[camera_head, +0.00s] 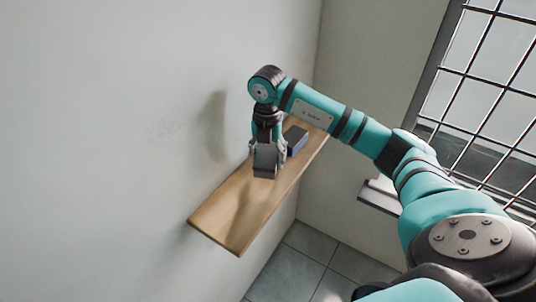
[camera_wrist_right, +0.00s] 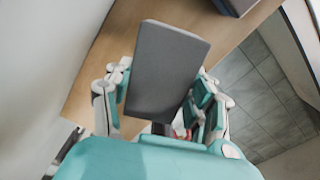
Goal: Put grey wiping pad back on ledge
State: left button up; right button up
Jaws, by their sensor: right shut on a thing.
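The grey wiping pad (camera_head: 265,160) is a dark grey block held in my right gripper (camera_head: 267,146), over the wooden ledge (camera_head: 220,222) on the wall. In the right wrist view the pad (camera_wrist_right: 167,70) sits between the two fingers of the right gripper (camera_wrist_right: 158,112), with the ledge (camera_wrist_right: 105,62) behind it. The fingers are shut on its sides. I cannot tell whether the pad touches the ledge or hangs just above it. My left gripper is not in view.
A blue-grey block (camera_head: 296,140) stands on the ledge behind the gripper, towards the corner. The near end of the ledge is bare. A barred window (camera_head: 485,75) with a sill (camera_head: 380,196) is at the right. Grey floor tiles (camera_head: 290,270) lie below.

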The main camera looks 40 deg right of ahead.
aim_at(268, 159)
jog(key=shift+w+d, duration=0.6)
notch_tip(268, 159, down, 3)
jog(key=shift+r+p, duration=0.1)
jog(key=shift+p, duration=1)
jog(key=shift+f, duration=0.6)
jog(key=o, duration=1)
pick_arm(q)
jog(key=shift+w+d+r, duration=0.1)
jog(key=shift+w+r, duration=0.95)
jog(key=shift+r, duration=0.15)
pick_arm(e)
jog(key=shift+o, duration=0.5)
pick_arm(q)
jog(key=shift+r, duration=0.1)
